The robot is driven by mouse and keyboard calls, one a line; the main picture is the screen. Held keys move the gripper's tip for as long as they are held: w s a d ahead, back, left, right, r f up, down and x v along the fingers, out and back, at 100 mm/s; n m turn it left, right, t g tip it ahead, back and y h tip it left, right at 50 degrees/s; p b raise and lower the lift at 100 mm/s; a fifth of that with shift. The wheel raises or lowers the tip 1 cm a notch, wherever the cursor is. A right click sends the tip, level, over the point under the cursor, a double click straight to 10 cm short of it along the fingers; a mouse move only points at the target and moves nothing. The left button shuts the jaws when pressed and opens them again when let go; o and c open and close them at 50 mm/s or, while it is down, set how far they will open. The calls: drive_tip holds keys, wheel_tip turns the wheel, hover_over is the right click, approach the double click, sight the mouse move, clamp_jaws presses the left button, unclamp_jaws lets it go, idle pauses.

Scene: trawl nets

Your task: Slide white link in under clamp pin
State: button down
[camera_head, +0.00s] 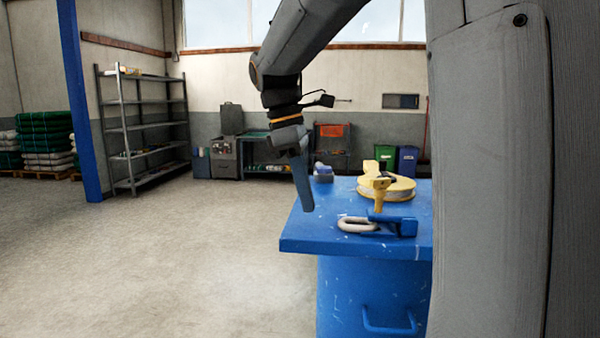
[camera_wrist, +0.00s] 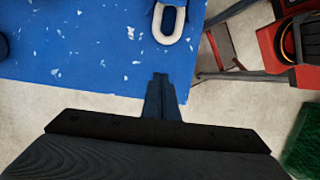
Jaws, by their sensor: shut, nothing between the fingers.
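The white link (camera_head: 358,226) lies flat on the blue bench top, its right end at the blue clamp (camera_head: 403,226). In the wrist view only one rounded end of the white link (camera_wrist: 169,39) shows, at the top edge. The clamp pin cannot be made out clearly in either view. My gripper (camera_head: 309,208) points down at the left side of the bench in the head view, shut and empty. In the wrist view my gripper (camera_wrist: 159,78) is apart from the link, over the bench edge.
On the blue bench (camera_head: 298,240) a yellow-topped reel (camera_head: 400,189) stands behind the clamp, with a yellow tool (camera_head: 376,184) by it. A small blue-grey object (camera_head: 323,173) is at the back left. Open floor (camera_head: 200,265) lies left of the bench.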

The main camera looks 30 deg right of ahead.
sight(343, 222)
drive_tip(key=x, duration=0.2)
drive_tip(key=shift+s+d+f+p, duration=0.25)
drive_tip(key=shift+d+f+p, duration=0.05)
drive_tip(key=shift+f+p, duration=0.05)
drive_tip(key=shift+s+d+r+p, duration=0.1)
drive_tip(key=shift+s+d+p, duration=0.3)
drive_tip(key=shift+s+d, duration=0.45)
drive_tip(key=shift+d, duration=0.55)
drive_tip(key=shift+s, duration=0.1)
